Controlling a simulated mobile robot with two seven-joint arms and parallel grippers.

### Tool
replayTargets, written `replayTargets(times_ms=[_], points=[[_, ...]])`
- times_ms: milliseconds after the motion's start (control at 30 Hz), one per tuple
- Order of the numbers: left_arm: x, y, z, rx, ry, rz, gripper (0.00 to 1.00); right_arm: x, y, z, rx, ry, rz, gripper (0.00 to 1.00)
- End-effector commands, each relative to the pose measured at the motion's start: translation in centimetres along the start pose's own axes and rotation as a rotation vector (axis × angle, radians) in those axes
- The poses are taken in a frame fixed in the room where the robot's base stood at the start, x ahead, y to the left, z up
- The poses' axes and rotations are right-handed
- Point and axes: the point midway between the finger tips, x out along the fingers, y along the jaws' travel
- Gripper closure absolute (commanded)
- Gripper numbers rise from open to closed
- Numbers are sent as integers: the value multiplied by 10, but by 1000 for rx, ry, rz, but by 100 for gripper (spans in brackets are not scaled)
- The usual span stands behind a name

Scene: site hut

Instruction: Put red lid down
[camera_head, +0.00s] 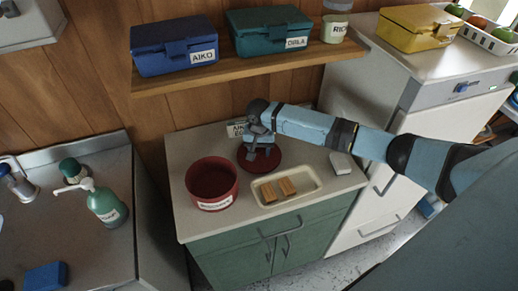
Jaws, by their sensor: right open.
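The red lid (272,164) lies flat on the green cabinet's pale counter (232,228), towards the back. My right gripper (258,149) is directly above the lid, pointing down, with its jaws open. It hides part of the lid, and I cannot tell whether the fingers touch it. An open red tin (212,184) with a white label stands on the counter to the left of the lid. My left gripper is not in view.
A cream tray (306,184) with brown blocks sits in front of the lid. A small white item (341,164) lies to the right. A wooden shelf (250,65) with blue and teal boxes hangs above.

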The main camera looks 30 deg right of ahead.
Motion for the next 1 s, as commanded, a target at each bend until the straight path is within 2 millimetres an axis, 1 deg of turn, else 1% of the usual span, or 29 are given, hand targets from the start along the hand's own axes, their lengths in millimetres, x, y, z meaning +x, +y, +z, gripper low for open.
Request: replayTargets(times_ms=[67, 167, 400, 500, 600, 733, 1000], points=[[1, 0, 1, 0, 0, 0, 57, -1, 0, 0, 0, 1, 0, 53], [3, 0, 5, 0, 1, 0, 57, -9, 0, -1, -1, 3, 0, 53], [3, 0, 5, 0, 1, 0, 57, -52, -1, 0, -1, 2, -2, 53], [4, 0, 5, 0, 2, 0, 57, -68, 0, -1, 0, 1, -2, 53], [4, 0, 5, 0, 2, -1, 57, -78, 0, -1, 1, 0, -1, 53], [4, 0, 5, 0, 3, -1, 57, -83, 0, 0, 0, -1, 0, 53], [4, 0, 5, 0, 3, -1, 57, -84, 0, 0, 0, -1, 0, 53]])
